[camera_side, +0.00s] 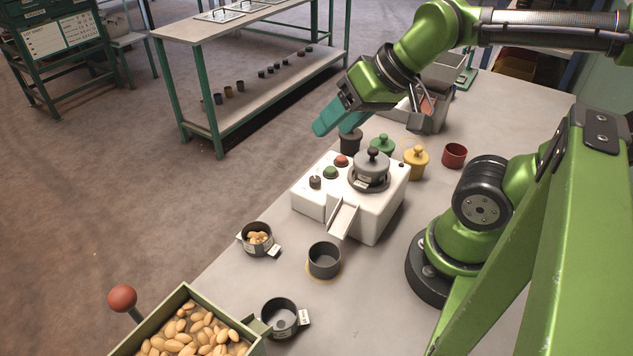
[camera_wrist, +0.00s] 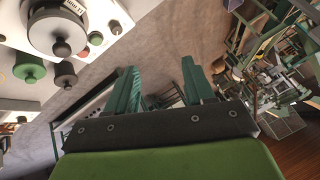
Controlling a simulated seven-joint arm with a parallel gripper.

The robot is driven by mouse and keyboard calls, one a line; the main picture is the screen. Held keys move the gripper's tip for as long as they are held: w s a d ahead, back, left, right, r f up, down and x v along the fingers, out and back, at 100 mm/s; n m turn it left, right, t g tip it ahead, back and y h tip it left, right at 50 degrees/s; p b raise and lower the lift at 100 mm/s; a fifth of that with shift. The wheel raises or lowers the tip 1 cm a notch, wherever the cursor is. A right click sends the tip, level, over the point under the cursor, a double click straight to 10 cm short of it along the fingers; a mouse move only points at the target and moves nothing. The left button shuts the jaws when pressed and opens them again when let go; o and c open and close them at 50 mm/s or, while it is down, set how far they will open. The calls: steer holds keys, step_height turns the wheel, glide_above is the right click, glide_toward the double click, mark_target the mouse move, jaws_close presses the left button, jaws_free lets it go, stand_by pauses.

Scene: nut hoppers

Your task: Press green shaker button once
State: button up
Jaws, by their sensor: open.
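The white shaker box (camera_side: 320,205) stands on the table with a grey lidded pot (camera_side: 372,172) on top. Its green button (camera_side: 330,172) sits on the left part of the top, between a red button (camera_side: 341,160) and a dark knob (camera_side: 315,181). My gripper (camera_side: 327,120), with teal fingers, is above and behind the box, tilted down-left, touching nothing. In the wrist view my gripper (camera_wrist: 160,84) is open and empty.
Behind the box stand a black pot (camera_side: 350,141), a green lidded pot (camera_side: 383,145) and a yellow one (camera_side: 416,161). A red cup (camera_side: 454,155) is to the right. Metal cups (camera_side: 324,260) and a nut hopper (camera_side: 190,335) are in front. A grey bin (camera_side: 430,117) stands behind.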

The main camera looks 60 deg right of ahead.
jaws_close()
stand_by(1.2)
